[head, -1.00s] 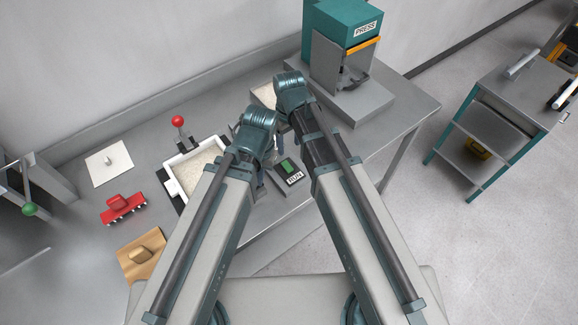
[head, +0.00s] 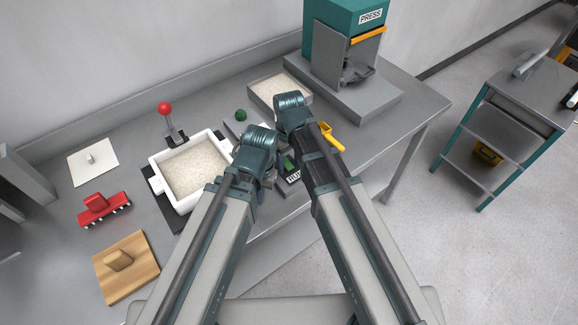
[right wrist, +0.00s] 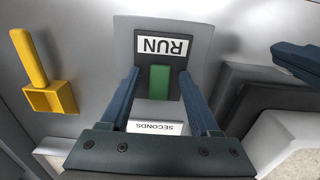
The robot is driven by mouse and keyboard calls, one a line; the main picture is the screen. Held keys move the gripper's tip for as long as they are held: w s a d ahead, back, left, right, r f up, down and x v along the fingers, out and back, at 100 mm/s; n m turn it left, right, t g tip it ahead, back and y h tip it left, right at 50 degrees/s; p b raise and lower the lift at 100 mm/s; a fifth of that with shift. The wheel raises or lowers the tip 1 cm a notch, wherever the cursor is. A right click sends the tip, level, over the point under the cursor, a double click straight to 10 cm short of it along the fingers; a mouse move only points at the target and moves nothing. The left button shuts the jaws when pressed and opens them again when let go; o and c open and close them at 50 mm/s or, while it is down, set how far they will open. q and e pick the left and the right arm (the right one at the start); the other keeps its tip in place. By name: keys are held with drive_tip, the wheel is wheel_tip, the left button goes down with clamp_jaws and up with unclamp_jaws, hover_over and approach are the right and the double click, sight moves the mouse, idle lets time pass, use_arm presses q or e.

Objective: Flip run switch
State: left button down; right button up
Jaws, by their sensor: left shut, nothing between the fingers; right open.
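The run switch is a green rocker (right wrist: 160,82) on a dark plate with a RUN label (right wrist: 162,45), shown upside down in the right wrist view. In the head view the RUN switch box (head: 293,179) shows partly between my arms. My right gripper (right wrist: 160,72) is open, with one finger on each side of the rocker; I cannot tell whether they touch it. In the head view its fingers are mostly hidden by the arm. My left gripper (head: 262,188) is shut and empty, just left of the switch box, partly hidden by its own wrist.
A SECONDS label (right wrist: 155,126) lies by the switch. A yellow scoop (head: 331,137) lies right of my right wrist. A white-framed powder tray (head: 160,188), a red-knobbed lever (head: 167,118) and a grey powder tray (head: 258,92) are close by. The press (head: 340,25) stands behind.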

clamp_jaws()
drive_tip(key=shift+w+a+g+h, duration=0.2)
drive_tip(key=shift+w+g+h, duration=0.1)
drive_tip(key=shift+w+g, duration=0.15)
use_arm(q)
drive_tip(key=shift+f, duration=0.2)
use_arm(e)
drive_tip(key=shift+w+a+g+h, duration=0.1)
drive_tip(key=shift+g+h, duration=0.2)
drive_tip(key=shift+g, duration=0.15)
use_arm(q)
drive_tip(key=shift+f+b, duration=0.4)
drive_tip(key=shift+b, duration=0.2)
use_arm(e)
drive_tip(key=shift+g+h, duration=0.5)
drive_tip(key=shift+g, duration=0.2)
use_arm(q)
drive_tip(key=shift+f, duration=0.15)
use_arm(e)
drive_tip(key=shift+r+g, duration=0.1)
drive_tip(key=shift+g, duration=0.2)
